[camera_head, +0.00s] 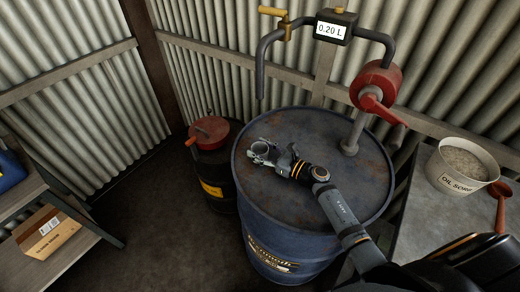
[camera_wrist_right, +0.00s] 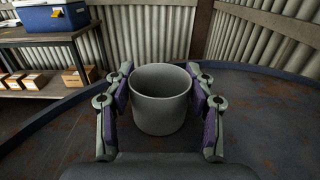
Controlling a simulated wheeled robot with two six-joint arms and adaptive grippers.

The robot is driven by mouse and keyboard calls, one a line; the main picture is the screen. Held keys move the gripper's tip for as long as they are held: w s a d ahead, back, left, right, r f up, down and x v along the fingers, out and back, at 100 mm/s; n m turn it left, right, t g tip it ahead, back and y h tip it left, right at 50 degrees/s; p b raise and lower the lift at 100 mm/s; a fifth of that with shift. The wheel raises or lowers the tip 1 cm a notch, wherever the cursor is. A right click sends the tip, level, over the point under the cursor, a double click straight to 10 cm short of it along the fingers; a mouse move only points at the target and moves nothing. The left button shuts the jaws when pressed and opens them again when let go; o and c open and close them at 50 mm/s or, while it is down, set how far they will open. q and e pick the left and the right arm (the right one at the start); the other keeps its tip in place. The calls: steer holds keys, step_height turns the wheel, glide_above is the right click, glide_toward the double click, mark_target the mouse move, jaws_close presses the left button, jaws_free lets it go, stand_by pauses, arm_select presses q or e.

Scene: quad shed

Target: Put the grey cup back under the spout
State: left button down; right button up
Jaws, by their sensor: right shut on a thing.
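The grey cup (camera_wrist_right: 160,104) is upright between the fingers of my right gripper (camera_wrist_right: 160,112), which is shut on it, in the right wrist view. In the head view my right gripper (camera_head: 264,153) is over the left part of the blue drum's top (camera_head: 335,150), and the cup (camera_head: 259,148) shows small between its fingers. I cannot tell whether the cup touches the drum top. The spout (camera_head: 261,85) is the down-turned end of a dark pipe with a brass tap, above and near the cup in the picture. My left gripper is not in view.
A red hand-crank pump (camera_head: 375,85) and a meter reading 0.20 L (camera_head: 331,29) stand at the drum's back. A smaller dark drum with a red funnel (camera_head: 208,133) is at left. An oil sorb bucket (camera_head: 461,168) stands on the right bench. Shelves (camera_head: 60,238) are at far left.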

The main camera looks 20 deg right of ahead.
mark_target(267, 155)
steer(key=o, duration=1.3)
steer(key=shift+f, duration=0.1)
steer(key=shift+s+d+r+p, duration=0.1)
steer(key=shift+r+p, duration=0.1)
steer(key=shift+p, duration=0.1)
steer(key=b+v, duration=0.1)
steer(key=v, duration=0.1)
steer(key=b+v, duration=0.1)
steer(key=v, duration=0.1)
steer(key=f+b+v, duration=0.1)
steer(key=v, duration=0.3)
steer(key=r+v, duration=0.1)
steer(key=v, duration=0.1)
steer(key=shift+s+d+b, duration=0.2)
steer(key=shift+s+b, duration=0.05)
steer(key=shift+b, duration=0.1)
steer(key=shift+s+d, duration=0.35)
steer(key=shift+s, duration=0.1)
